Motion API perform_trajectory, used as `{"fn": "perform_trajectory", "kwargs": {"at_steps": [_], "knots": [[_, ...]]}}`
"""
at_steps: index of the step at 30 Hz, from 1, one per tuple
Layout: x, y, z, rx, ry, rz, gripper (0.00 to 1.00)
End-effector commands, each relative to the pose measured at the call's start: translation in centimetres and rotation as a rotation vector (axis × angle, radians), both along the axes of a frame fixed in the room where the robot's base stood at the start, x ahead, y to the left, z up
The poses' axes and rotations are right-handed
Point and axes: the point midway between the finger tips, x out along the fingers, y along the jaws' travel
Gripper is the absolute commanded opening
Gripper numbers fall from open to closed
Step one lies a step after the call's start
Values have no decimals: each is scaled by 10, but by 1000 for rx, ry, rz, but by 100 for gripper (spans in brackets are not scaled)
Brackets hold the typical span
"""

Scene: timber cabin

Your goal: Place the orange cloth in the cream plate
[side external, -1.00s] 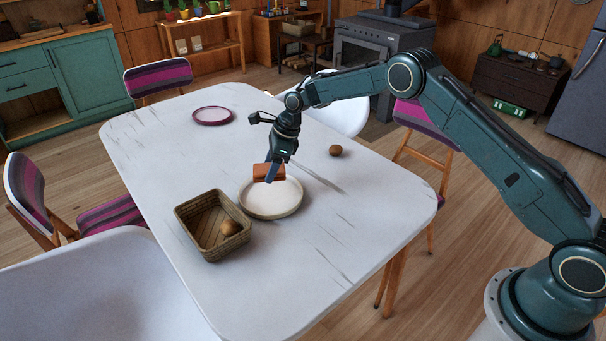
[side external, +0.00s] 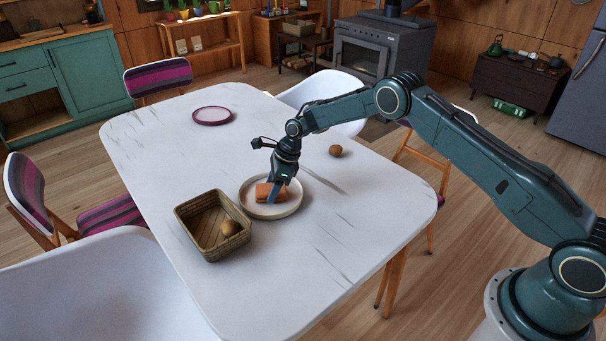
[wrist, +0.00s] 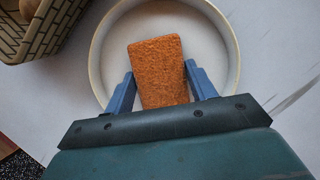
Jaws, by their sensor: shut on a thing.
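The orange cloth (side external: 264,192) is a small folded block, held between the two blue fingers of my gripper (side external: 276,196). The cream plate (side external: 291,208) is round with a raised rim and stands on the white table. The cloth is low over the plate, inside its rim as seen from both views; I cannot tell whether it touches the plate's floor. In the wrist view the cloth (wrist: 158,66) lies between the fingertips of my gripper (wrist: 160,80), with the plate's rim (wrist: 96,62) around it.
A wicker basket (side external: 183,215) with a brown round item (side external: 229,227) inside stands left of the plate. Another brown round item (side external: 335,151) lies to the right behind. A purple plate (side external: 212,122) is at the far left of the table (side external: 310,270). The front of the table is clear.

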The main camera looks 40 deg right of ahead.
Motion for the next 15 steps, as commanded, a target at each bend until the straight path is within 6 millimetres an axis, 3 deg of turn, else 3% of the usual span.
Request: {"fn": "perform_trajectory", "kwargs": {"at_steps": [11, 12, 15], "knots": [[0, 0, -3, 0, 0, 0, 34], [0, 0, -3, 0, 0, -1, 58], [0, 0, -3, 0, 0, -1, 77]]}}
